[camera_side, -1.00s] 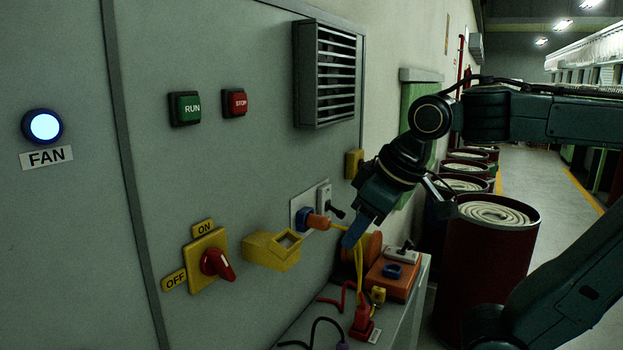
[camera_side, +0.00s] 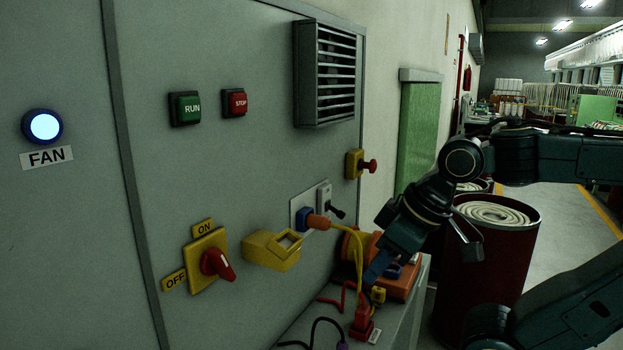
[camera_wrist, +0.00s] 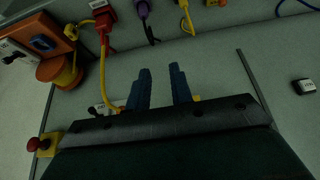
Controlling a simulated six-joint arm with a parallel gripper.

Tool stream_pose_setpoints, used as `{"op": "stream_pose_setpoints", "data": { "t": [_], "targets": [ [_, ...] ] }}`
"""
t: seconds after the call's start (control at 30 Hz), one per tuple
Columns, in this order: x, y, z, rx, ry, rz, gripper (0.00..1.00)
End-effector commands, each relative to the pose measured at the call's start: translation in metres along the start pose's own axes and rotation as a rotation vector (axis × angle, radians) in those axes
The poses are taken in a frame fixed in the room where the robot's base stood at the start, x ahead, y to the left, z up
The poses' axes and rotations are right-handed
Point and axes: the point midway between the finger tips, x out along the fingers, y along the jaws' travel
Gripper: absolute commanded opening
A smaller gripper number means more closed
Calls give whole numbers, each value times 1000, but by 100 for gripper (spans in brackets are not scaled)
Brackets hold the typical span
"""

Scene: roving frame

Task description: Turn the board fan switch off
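The board fan switch is a red rotary knob (camera_side: 217,263) on a yellow plate (camera_side: 199,277), low on the grey board. An ON label (camera_side: 204,229) sits above it and an OFF label (camera_side: 174,280) at its lower left. The knob's grip points to the lower right in the side view. The round FAN lamp (camera_side: 43,126) at far left glows white. My gripper (camera_side: 376,267) is well to the right of the knob, in front of the orange box. In the wrist view its two blue fingers (camera_wrist: 161,78) are apart with nothing between them. I cannot make out the knob there.
A yellow hollow box (camera_side: 273,250) juts out right of the knob. Beyond it are a socket with an orange plug (camera_side: 319,222) and yellow cable. Cables and an orange box (camera_side: 400,284) lie on a ledge. A red mushroom button (camera_side: 368,166) and drums (camera_side: 497,250) stand farther right.

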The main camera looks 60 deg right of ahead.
Motion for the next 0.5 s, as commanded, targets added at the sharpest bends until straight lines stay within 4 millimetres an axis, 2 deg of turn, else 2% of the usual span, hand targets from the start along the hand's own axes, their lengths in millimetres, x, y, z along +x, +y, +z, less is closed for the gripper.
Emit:
{"op": "stream_pose_setpoints", "data": {
  "t": [0.03,0.1,0.27,0.5],
  "targets": [
    [0,0,-1,0,0,-2,12],
    [-2,-2,-4,3,2,-7,0],
    [-8,-11,-21,12,7,-42,0],
    [-27,-38,-72,40,12,-150,0]
  ]
}}
